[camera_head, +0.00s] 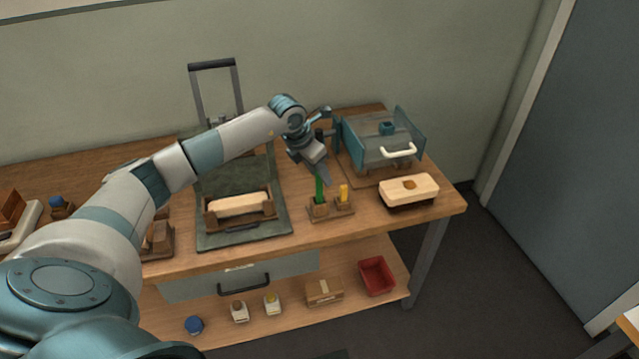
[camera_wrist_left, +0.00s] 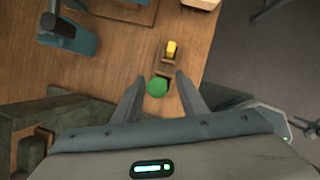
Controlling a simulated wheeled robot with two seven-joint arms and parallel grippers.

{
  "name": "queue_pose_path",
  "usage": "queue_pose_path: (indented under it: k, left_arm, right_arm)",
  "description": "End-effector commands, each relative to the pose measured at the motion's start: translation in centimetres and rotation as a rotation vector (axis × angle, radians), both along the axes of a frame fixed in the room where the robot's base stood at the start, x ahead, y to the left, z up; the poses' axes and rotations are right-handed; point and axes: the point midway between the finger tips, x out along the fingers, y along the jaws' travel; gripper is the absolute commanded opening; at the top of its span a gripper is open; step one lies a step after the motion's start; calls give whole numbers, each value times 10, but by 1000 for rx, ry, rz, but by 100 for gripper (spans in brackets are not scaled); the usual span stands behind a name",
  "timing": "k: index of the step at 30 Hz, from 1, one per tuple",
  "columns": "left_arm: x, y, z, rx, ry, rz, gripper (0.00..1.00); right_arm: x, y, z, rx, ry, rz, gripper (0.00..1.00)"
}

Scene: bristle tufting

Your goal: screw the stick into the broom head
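A green stick (camera_head: 319,188) stands upright in a small wooden holder (camera_head: 318,210) near the table's front edge. My left gripper (camera_head: 323,178) points down over it. In the left wrist view my two fingers are apart, with the round green top (camera_wrist_left: 157,87) between them and a gap visible on each side. The broom head (camera_head: 409,187) is a cream block with a brown round spot on top and a dark underside, lying to the right of the holder. Only its edge shows in the wrist view (camera_wrist_left: 202,4). My right gripper is not seen.
A yellow peg (camera_head: 344,193) stands in a holder right beside the green stick. A teal clear-sided box (camera_head: 375,150) with a white handle stands behind the broom head. A dark press-like fixture (camera_head: 243,238) holding a cream block stands left. A red bin (camera_head: 376,276) is on the lower shelf.

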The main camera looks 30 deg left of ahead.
Motion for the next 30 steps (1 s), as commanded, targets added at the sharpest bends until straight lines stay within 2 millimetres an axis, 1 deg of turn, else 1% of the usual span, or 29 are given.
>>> queue_pose_path:
  k: [4,16,17,18,20,21,22,30]
  left_arm:
    - [2,0,-5,1,-1,0,38]
    - [2,0,-5,1,-1,-1,38]
    - [2,0,-5,1,-1,-1,36]
    - [2,0,-5,1,-1,-1,26]
    - [2,0,-5,1,-1,-1,12]
    - [2,0,-5,1,-1,-1,3]
    - [2,0,-5,1,-1,-1,0]
    - [2,0,-5,1,-1,-1,0]
  right_arm:
    - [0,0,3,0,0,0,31]
    - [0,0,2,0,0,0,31]
    - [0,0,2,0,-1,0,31]
    - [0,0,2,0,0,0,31]
    - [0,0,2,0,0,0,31]
    - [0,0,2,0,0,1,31]
    - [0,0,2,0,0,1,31]
    - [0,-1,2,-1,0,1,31]
